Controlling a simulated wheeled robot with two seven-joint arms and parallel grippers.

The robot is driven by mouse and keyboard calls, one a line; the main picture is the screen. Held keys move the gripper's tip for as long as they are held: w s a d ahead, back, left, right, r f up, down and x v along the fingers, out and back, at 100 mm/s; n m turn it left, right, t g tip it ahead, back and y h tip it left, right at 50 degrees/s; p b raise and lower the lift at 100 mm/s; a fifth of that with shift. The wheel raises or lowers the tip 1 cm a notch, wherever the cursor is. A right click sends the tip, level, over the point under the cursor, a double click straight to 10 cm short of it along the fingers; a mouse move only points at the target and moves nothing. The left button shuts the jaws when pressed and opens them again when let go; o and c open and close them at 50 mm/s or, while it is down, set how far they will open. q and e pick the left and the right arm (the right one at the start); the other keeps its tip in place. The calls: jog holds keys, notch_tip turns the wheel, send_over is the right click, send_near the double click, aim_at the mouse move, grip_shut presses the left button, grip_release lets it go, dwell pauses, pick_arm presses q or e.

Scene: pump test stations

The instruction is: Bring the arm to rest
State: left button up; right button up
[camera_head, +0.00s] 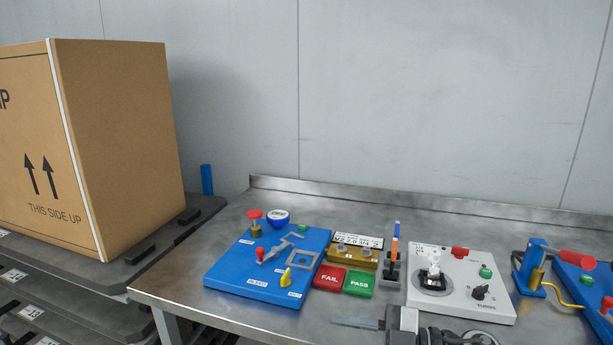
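My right gripper (350,323) shows at the bottom edge of the head view, its arm coming in from the right. Its thin grey fingers point left, over the front part of the metal bench (235,225). I see the fingers nearly edge-on, so I cannot tell whether they are open or shut. No object shows at the fingertips. The rest of this arm is cut off by the frame's bottom edge. My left gripper is not in view.
Behind the gripper are a blue test board (225,275), red FAIL (329,278) and green PASS (359,283) pads, and a white control panel (460,303). A blue pump station (585,280) stands right. A large carton (120,140) sits left on dark pallets.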

jog(key=s+d+f+m+t+h, duration=0.3)
jog(key=s+f+m+h, duration=0.4)
jog(key=f, duration=0.4)
jog(key=s+d+f+m+t+h, duration=0.2)
jog(key=s+d+f+m+h, duration=0.4)
jog(key=s+f+m, duration=0.3)
jog(key=f+m+h, duration=0.1)
jog(key=f+m, duration=0.1)
jog(key=m, duration=0.1)
jog(key=shift+s+t+h, duration=0.2)
jog(key=shift+t+h, duration=0.1)
jog(key=shift+t, duration=0.1)
